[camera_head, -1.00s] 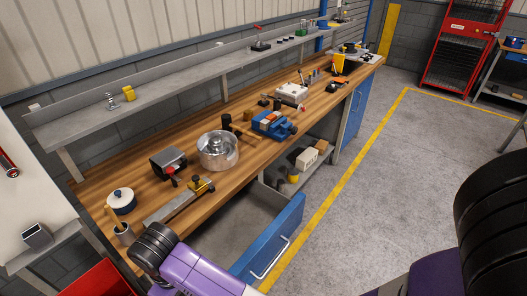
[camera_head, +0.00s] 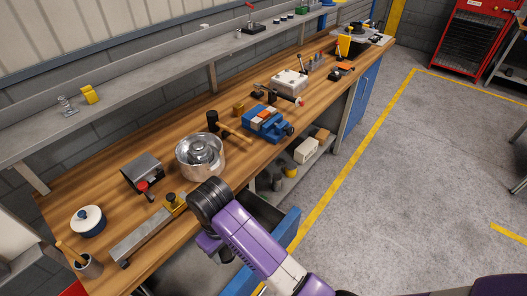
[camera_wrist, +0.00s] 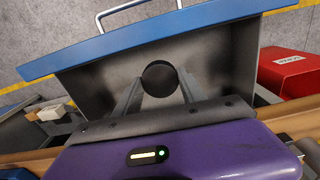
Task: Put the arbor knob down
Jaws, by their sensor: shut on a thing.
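The arbor knob (camera_wrist: 160,76) shows in the wrist view as a dark round ball. My gripper (camera_wrist: 160,88) is shut on it, with one grey finger at each side. The knob is held in front of the grey inside of an open drawer with a blue front (camera_wrist: 150,38). I cannot tell how far it is from the drawer floor. In the head view my purple arm reaches over the bench's front edge and partly covers the blue drawer (camera_head: 285,232). My gripper's fingers and the knob are hidden there.
The wooden bench (camera_head: 110,195) holds a metal pot (camera_head: 201,157), a blue vise (camera_head: 264,122), a lidded white pot (camera_head: 88,221) and a mallet (camera_head: 212,121). A red box (camera_wrist: 290,72) is at the right in the wrist view. The floor right of the bench is clear.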

